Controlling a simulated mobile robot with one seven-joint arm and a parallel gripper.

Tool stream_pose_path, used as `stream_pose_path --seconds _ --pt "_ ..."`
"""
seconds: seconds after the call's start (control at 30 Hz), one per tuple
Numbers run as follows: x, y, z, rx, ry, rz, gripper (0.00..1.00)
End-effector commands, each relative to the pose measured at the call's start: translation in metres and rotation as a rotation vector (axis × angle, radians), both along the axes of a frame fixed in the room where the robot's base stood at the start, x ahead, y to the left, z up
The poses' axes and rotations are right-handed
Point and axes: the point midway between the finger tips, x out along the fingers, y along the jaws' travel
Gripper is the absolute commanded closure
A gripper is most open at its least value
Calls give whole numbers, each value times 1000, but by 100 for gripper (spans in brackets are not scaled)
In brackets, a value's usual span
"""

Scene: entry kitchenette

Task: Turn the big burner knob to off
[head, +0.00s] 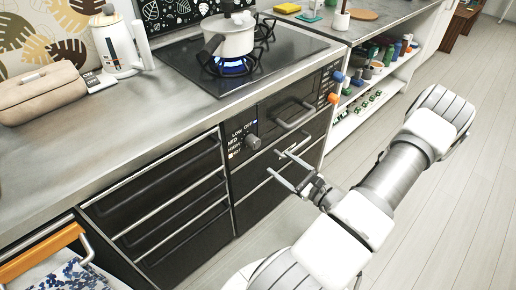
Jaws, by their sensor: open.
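A large grey knob (252,142) sits on the dark front panel of the cooker, with white LOW, OFF, MED and HIGH markings around its left and top. I cannot tell exactly which marking it points to. A blue flame burns on the lit burner (232,65), under a white pot (231,37) on the black hob. My gripper (274,161) is open and empty, its two fingers reaching left in front of the cooker. The fingertips appear a little to the right of and below the grey knob, apart from it.
A blue knob (338,76) and an orange knob (333,98) are on the panel's right end. A bar handle (295,117) juts out between them and the grey knob. A kettle (118,45) and a beige bag (40,92) stand on the counter. The floor at right is clear.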

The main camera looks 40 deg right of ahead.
Motion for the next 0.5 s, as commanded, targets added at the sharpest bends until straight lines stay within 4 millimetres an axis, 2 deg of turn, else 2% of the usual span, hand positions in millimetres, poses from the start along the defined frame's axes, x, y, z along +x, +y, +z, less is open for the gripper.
stream_pose_path --seconds 0.03,0.3,0.5 --pt "12 2 -2 -2 -2 5 19" --pt "70 6 -2 -2 -1 3 19" --pt "100 8 -1 -1 0 3 19"
